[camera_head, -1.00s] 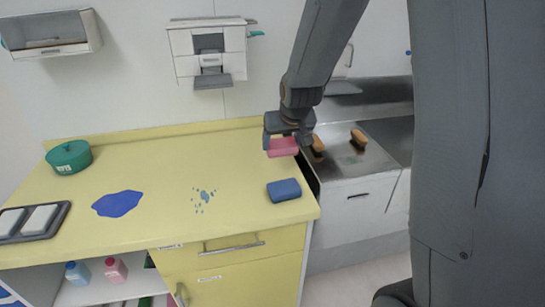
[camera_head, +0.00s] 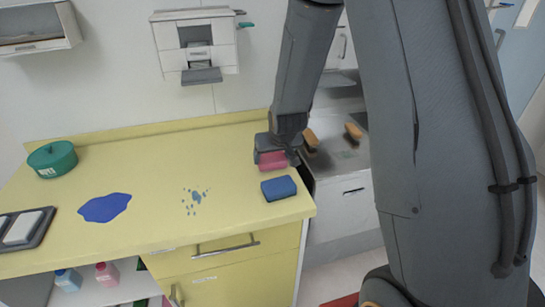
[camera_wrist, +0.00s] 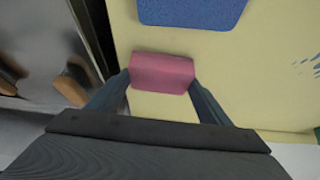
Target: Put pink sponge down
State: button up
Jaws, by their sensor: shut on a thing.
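The pink sponge (camera_head: 271,161) is between the fingers of my gripper (camera_head: 272,152) at the right end of the yellow counter, behind the blue sponge. In the wrist view the pink sponge (camera_wrist: 162,73) lies between the two fingertips of my gripper (camera_wrist: 160,85), with the counter surface below it. My gripper is shut on it. Whether the sponge touches the counter I cannot tell. The blue sponge (camera_head: 278,188) lies on the counter near its right front corner. It also shows at the top of the wrist view (camera_wrist: 192,10), apart from the pink sponge.
The yellow counter (camera_head: 150,165) carries a blue puddle (camera_head: 105,207), blue droplets (camera_head: 193,200), a green lidded pot (camera_head: 52,159) and a grey tray (camera_head: 45,238) with white blocks. Two brown-orange brushes (camera_head: 311,138) (camera_head: 353,132) lie on the metal surface to the right, past a gap.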

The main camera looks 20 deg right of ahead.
jog(key=shift+f, duration=0.4)
jog(key=shift+f, duration=0.2)
jog(key=o, duration=1.3)
jog(key=shift+r, duration=0.1)
